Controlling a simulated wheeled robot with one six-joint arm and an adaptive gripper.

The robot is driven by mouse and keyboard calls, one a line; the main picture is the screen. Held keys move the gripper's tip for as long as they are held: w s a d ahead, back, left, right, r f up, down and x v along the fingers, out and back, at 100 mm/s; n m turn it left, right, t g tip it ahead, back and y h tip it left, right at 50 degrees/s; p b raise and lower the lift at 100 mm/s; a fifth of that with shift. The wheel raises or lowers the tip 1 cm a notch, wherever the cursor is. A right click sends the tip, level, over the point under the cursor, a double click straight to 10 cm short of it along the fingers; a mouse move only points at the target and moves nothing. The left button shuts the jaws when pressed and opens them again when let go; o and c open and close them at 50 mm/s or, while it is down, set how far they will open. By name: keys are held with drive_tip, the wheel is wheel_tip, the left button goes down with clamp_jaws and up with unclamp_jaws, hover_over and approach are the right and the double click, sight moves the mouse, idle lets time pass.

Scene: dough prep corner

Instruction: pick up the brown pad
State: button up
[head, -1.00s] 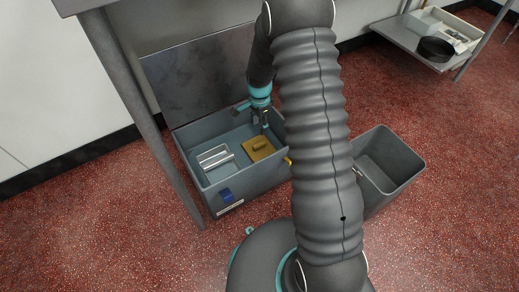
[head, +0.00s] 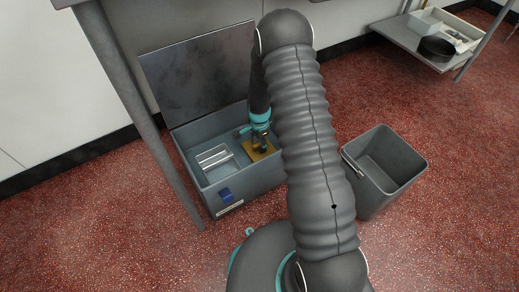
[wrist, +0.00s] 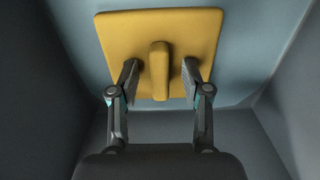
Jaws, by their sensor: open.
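The pad (wrist: 190,28) is a yellow-brown square plate with a raised bar handle (wrist: 160,70) in its middle. It lies on the floor of an open grey box; in the head view the pad (head: 270,152) is partly hidden by my gripper. My gripper (wrist: 160,75) is open, one finger on each side of the handle, with a gap on both sides. In the head view my gripper (head: 262,148) is down inside the box, over the pad.
The grey box (head: 250,188) has its lid (head: 195,75) raised at the back. A metal piece with bars (head: 214,158) lies in its left part. A grey bin (head: 378,195) stands right of my arm. A table leg (head: 135,100) rises close to the box's left side.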

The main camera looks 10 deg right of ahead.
drive_tip(key=shift+f, duration=0.1)
clamp_jaws()
